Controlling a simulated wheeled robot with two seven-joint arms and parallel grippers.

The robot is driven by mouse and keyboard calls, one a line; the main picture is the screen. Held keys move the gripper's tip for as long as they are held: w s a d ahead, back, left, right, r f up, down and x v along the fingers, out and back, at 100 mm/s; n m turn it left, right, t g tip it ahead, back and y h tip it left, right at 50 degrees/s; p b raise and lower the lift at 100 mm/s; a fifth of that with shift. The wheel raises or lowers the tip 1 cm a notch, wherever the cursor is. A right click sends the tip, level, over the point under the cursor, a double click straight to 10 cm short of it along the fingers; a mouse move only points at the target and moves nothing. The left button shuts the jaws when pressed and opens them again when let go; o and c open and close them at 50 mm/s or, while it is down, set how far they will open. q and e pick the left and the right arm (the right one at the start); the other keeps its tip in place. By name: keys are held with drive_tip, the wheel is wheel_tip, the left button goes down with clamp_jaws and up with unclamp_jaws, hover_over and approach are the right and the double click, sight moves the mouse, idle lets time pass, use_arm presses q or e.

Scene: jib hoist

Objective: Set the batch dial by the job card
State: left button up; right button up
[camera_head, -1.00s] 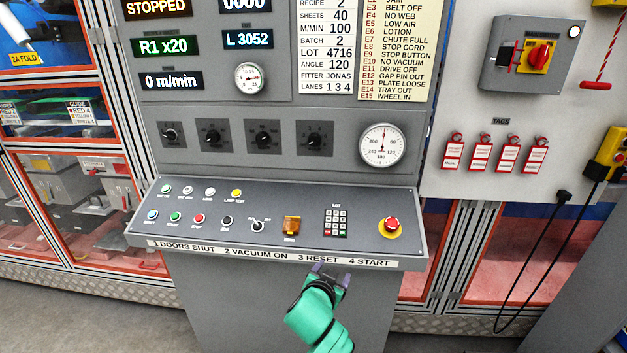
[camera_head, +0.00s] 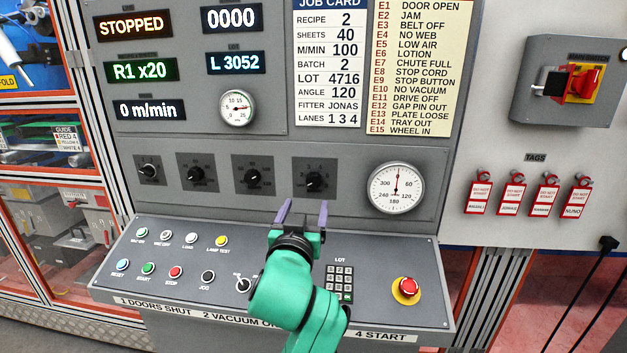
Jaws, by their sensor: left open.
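The job card (camera_head: 328,62) is on the upper panel and reads BATCH 2, RECIPE 2, SHEETS 40 and M/MIN 100. Below it is a row of black dials: a far left dial (camera_head: 149,170), a second dial (camera_head: 196,173), a third dial (camera_head: 253,177) and a rightmost dial (camera_head: 314,181). Their labels are too small to read, so I cannot tell which is the batch dial. My left gripper (camera_head: 304,209) is open and empty, its two purple fingers pointing up just below the rightmost dial, apart from it in the picture. My right gripper is not in view.
The sloping console (camera_head: 140,262) with buttons lies under the gripper; my arm hides part of it. A keypad (camera_head: 339,283) and a red stop button (camera_head: 407,287) are to its right. Displays read STOPPED, R1 x20, L 3052.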

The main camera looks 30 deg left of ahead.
use_arm(q)
drive_tip(key=p, duration=0.1)
approach(313, 183)
drive_tip(key=w+r, duration=0.1)
drive_tip(key=x, duration=0.2)
drive_tip(key=p+x, duration=0.1)
drive_tip(key=x, duration=0.4)
drive_tip(key=shift+w+a+f+p, duration=0.15)
drive_tip(key=shift+a+f+p, duration=0.05)
drive_tip(key=shift+f+p, duration=0.2)
clamp_jaws()
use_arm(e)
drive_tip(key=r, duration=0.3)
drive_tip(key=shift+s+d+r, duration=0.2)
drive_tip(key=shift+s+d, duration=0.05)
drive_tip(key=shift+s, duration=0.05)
